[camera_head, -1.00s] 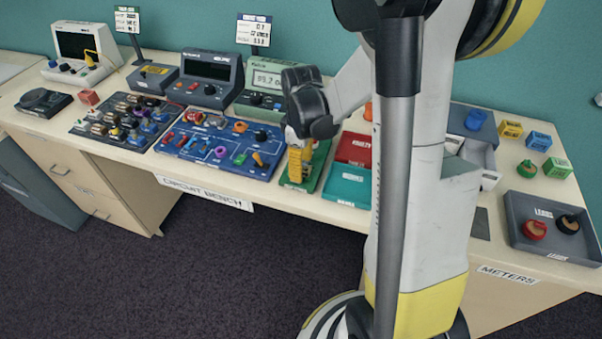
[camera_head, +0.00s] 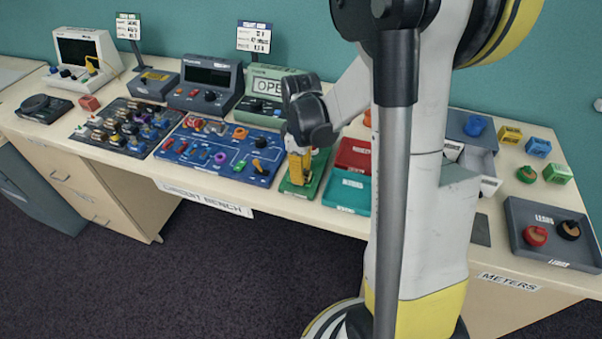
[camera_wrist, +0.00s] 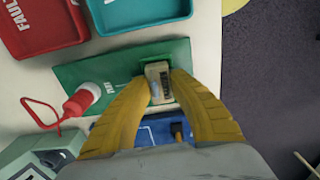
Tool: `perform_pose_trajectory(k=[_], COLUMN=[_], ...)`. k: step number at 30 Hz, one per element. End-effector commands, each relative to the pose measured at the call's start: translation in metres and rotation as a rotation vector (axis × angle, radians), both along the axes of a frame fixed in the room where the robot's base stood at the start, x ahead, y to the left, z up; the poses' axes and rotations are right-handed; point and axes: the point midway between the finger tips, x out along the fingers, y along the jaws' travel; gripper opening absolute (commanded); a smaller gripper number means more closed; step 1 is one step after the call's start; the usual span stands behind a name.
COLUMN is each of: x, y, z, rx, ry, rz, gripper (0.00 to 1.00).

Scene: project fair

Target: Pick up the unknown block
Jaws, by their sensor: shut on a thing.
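My gripper (camera_head: 299,166) is over the green board (camera_head: 317,174) on the bench, its yellow fingers pointing down. In the wrist view my gripper (camera_wrist: 160,85) is shut on a small beige block (camera_wrist: 158,69) with a dark marking on its top. The block is between the two fingertips, over the green board (camera_wrist: 90,75). I cannot tell whether it still touches the board. In the head view the fingers hide the block.
The red tray (camera_head: 353,153) and teal tray (camera_head: 347,190) are to the right. The blue circuit board (camera_head: 213,166) with several parts is to the left. My column blocks part of the bench.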

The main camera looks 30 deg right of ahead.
Motion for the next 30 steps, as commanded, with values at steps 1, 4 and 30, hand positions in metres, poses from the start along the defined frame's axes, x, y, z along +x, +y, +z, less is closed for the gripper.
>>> perform_pose_trajectory(k=[1, 4, 30], x=[0.0, 0.0, -0.082], y=[0.0, 0.0, -0.084], z=[0.007, 0.021, 0.112], rx=[0.0, 0.0, 0.0], ry=[0.0, 0.0, 0.0], rz=[0.0, 0.0, 0.0], gripper=[0.0, 0.0, 0.0])
